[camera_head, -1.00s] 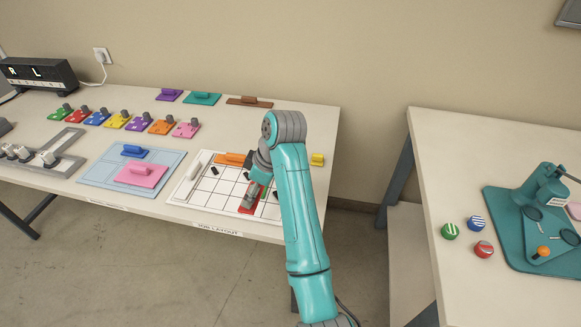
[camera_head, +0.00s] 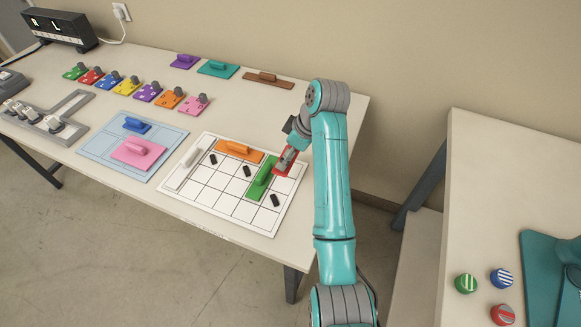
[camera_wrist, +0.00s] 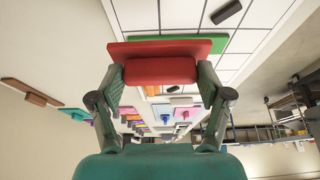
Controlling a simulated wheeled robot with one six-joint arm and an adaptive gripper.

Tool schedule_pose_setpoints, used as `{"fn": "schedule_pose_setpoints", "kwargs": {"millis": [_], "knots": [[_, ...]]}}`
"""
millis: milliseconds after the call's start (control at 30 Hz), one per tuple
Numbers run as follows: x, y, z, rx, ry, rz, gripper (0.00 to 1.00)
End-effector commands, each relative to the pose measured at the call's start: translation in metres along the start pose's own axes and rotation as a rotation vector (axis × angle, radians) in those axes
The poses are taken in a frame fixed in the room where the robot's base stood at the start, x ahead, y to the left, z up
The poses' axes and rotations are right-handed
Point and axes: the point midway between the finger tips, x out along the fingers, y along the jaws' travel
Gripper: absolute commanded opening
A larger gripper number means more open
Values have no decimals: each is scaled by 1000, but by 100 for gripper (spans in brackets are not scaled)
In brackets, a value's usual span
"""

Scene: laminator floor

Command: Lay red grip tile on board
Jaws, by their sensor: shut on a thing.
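The red grip tile (camera_head: 284,160) is held by its handle in my gripper (camera_head: 291,150), over the back right part of the white gridded board (camera_head: 232,207). An orange tile (camera_head: 238,151) lies at the board's back edge. I cannot tell whether the red tile touches the board.
Several small black blocks (camera_head: 275,200) sit on board squares, and a pale bar (camera_head: 190,157) lies along its left side. A blue mat (camera_head: 110,165) with pink (camera_head: 137,152) and blue tiles is to the left. Brown (camera_head: 268,80), teal and purple tiles lie at the back.

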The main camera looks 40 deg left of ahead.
Motion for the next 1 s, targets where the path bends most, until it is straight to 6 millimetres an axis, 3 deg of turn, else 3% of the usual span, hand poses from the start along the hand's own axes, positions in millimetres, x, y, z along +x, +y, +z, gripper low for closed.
{"fn": "schedule_pose_setpoints", "kwargs": {"millis": [500, 900, 933, 1000], "knots": [[58, 0, 24, 1, 1, -1, 22], [64, 0, 27, 0, 1, 1, 22], [65, 0, 27, 0, 1, 1, 80], [64, 0, 27, 0, 1, 1, 97]]}}
